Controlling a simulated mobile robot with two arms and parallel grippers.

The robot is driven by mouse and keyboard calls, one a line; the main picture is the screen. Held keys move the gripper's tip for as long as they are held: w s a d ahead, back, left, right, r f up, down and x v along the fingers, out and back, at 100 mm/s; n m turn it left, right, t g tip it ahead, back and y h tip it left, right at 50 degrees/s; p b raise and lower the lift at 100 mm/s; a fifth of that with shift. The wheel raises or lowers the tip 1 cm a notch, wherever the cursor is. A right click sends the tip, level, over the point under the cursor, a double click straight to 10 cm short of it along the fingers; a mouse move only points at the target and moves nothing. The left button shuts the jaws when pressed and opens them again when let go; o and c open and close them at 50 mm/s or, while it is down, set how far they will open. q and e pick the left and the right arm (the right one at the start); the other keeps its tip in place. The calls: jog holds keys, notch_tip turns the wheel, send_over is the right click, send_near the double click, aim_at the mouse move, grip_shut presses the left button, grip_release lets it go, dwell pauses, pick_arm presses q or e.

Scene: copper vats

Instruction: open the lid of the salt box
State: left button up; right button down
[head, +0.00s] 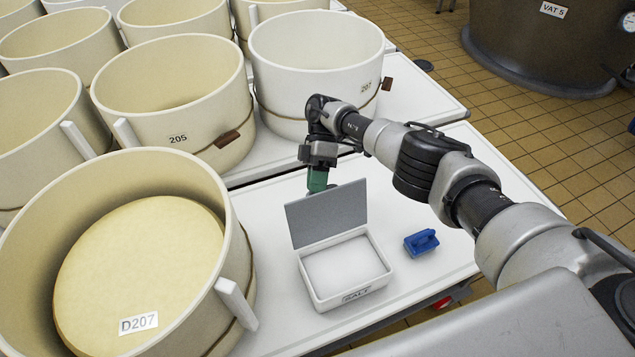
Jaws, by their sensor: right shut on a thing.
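The salt box (343,283) is a white box marked SALT on the white table. Its grey lid (328,214) stands up steeply at the back edge, so the box is open and white salt (342,262) shows inside. My right gripper (318,182) reaches down from above and behind the lid, at its top edge. It is shut on the lid; a green part shows below the wrist, and the fingertips are partly hidden behind the lid. My left gripper is not in view.
A blue object (421,243) lies on the table right of the box. A large cream mould (240,305) holding a round labelled D207 stands close on the left. More moulds, including 205 (178,120) and 207 (320,80), stand behind. The table's front right is clear.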

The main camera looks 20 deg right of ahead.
jog(key=c, duration=1.2)
grip_release()
jog(key=shift+s+f, duration=0.15)
jog(key=shift+f, duration=0.5)
jog(key=shift+o, duration=0.2)
jog(key=shift+r, duration=0.1)
jog(key=r, duration=0.1)
jog(key=r+p, duration=0.1)
jog(key=r, duration=0.1)
jog(key=r+p, duration=0.1)
jog(key=r, duration=0.1)
jog(key=shift+s+d, duration=0.1)
jog(key=shift+d, duration=0.15)
jog(key=s+d+r+p, duration=0.3)
jog(key=s+d+r, duration=0.3)
jog(key=s+d, duration=0.1)
jog(key=shift+s+d+r, duration=0.25)
jog(key=shift+s, duration=0.35)
